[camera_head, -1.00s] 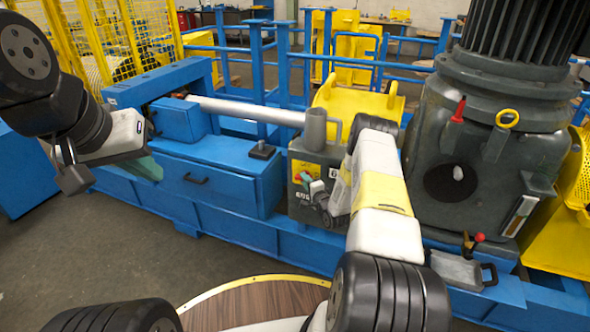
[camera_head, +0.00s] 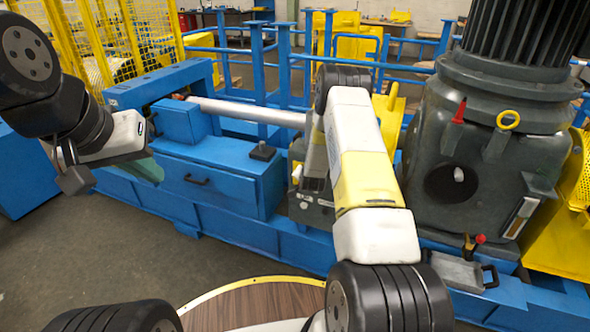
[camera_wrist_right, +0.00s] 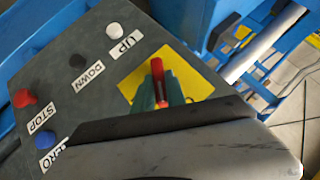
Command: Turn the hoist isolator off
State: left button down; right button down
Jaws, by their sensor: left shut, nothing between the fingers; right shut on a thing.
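The hoist isolator is a red handle (camera_wrist_right: 157,69) on a yellow plate (camera_wrist_right: 196,83) on the sloped grey control panel (camera_wrist_right: 60,60). In the right wrist view, the green fingers of my right gripper (camera_wrist_right: 159,92) are shut on the handle, one on each side. The handle's lower part is hidden by the fingers and the wrist. In the head view my right arm covers most of the grey control box (camera_head: 303,211), and the right gripper is hidden. My left gripper (camera_head: 147,169) is shut and empty at the left, in front of the blue frame.
The panel also has a white UP button (camera_wrist_right: 114,30), a black DOWN button (camera_wrist_right: 77,61), a red STOP button (camera_wrist_right: 23,98) and a blue button (camera_wrist_right: 45,139). A large grey motor housing (camera_head: 480,150) stands right of the box. A blue drawer cabinet (camera_head: 215,185) stands left of it.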

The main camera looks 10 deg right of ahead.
jog(key=shift+w+a+r+n+g+h, duration=0.1)
jog(key=shift+a+n+g+h, duration=0.1)
jog(key=shift+n+g+h, duration=0.6)
jog(key=shift+w+a+n+g+h, duration=0.15)
jog(key=shift+n+g+h, duration=0.45)
jog(key=shift+h, duration=0.4)
jog(key=c, duration=1.4)
grip_release()
jog(key=shift+d, duration=0.1)
jog(key=shift+o, duration=0.2)
jog(key=shift+s, duration=0.1)
jog(key=v, duration=0.7)
jog(key=shift+a+r, duration=0.25)
jog(key=shift+a, duration=0.05)
